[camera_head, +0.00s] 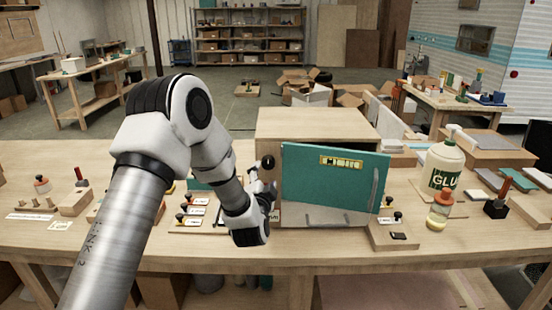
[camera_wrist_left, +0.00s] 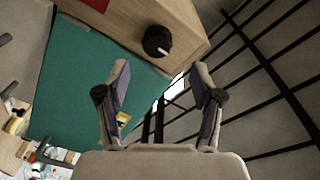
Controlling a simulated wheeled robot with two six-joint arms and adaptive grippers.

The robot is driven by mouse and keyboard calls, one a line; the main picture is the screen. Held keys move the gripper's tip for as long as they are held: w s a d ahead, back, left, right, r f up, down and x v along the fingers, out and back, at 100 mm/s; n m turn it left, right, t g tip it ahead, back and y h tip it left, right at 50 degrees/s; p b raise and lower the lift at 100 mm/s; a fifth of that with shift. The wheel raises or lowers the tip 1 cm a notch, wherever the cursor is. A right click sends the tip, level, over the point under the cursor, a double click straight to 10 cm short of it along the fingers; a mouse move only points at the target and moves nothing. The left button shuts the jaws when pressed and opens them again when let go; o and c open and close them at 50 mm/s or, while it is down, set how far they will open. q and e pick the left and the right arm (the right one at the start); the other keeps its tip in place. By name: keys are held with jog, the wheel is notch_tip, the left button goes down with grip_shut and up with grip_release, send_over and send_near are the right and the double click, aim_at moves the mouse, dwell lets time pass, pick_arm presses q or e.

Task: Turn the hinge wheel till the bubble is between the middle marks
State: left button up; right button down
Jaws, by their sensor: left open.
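A teal door (camera_head: 330,190) stands on the front of a wooden cabinet (camera_head: 315,122) on the bench. A yellow level (camera_head: 341,162) with dark marks is on the upper part of the door; its bubble is too small to place. A black hinge wheel (camera_head: 268,162) is at the cabinet's left front edge. In the left wrist view the wheel (camera_wrist_left: 157,40) has a pale mark and lies ahead of the fingers, apart from them. My left gripper (camera_head: 262,188) is open and empty, just below the wheel; it also shows in the left wrist view (camera_wrist_left: 163,85). The level is mostly hidden there.
A glue bottle (camera_head: 442,165) and an amber jar (camera_head: 439,210) stand right of the door. A small wooden block with a black knob (camera_head: 396,230) is at the front right. Labelled pieces with black knobs (camera_head: 190,208) lie left of my gripper. The bench's front edge is close.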

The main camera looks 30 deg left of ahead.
aim_at(268, 166)
pick_arm(q)
jog(key=p+x, duration=0.2)
jog(key=x, duration=0.3)
jog(key=shift+w, duration=0.6)
jog(key=shift+w+a, duration=0.1)
jog(key=shift+a, duration=0.05)
jog(key=shift+a+f, duration=0.15)
jog(key=shift+w, duration=0.1)
jog(key=c, duration=1.1)
jog(key=shift+c, duration=0.2)
jog(key=shift+f, duration=0.1)
